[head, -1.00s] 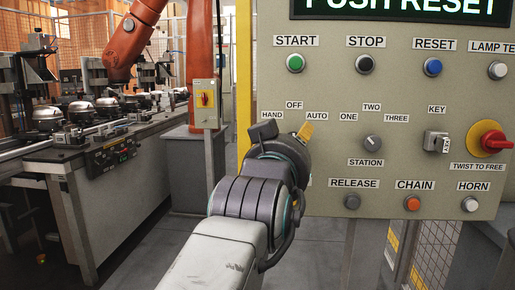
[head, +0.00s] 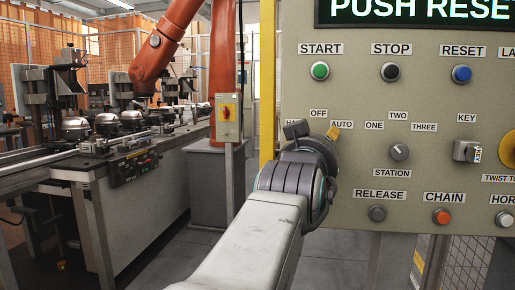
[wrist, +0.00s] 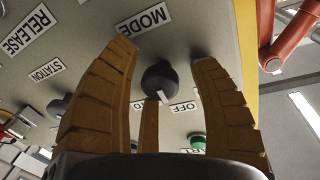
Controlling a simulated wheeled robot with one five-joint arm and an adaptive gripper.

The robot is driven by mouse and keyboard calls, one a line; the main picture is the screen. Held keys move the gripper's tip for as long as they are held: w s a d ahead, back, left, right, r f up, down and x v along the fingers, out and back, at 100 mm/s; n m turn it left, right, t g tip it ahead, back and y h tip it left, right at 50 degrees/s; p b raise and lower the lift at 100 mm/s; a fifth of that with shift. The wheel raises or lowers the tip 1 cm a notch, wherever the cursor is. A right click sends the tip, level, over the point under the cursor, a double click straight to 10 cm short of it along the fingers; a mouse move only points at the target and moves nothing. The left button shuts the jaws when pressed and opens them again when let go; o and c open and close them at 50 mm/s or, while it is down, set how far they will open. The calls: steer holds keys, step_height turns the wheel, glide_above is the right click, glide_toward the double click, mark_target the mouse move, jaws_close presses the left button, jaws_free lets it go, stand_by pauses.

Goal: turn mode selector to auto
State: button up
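The mode selector (wrist: 158,82) is a round black knob with a pale pointer mark, above the MODE label (wrist: 143,18) on the panel. In the wrist view its mark points roughly toward the OFF label (wrist: 183,107). My gripper (wrist: 160,62) is open, with tan ribbed fingers on both sides of the knob and visible gaps between. A third finger shows below the knob. In the head view my gripper (head: 313,131) is in front of the panel and hides the knob. The AUTO label (head: 341,124) shows just right of it; HAND is mostly covered.
The grey panel (head: 440,100) also carries the START button (head: 319,71), the STOP button (head: 390,72), the station selector (head: 399,153) and a key switch (head: 467,151). A yellow post (head: 267,80) edges the panel's left. An orange robot (head: 222,70) and workbench stand behind at left.

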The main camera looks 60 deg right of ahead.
jaws_close()
steer(key=shift+f+m+b, duration=0.1)
steer(key=shift+m+b, duration=0.3)
steer(key=shift+b, duration=0.1)
steer(key=shift+m, duration=0.9)
steer(key=shift+m+y, duration=0.3)
steer(key=shift+m, duration=0.6)
steer(key=shift+o, duration=0.4)
jaws_free()
steer(key=shift+w, duration=0.1)
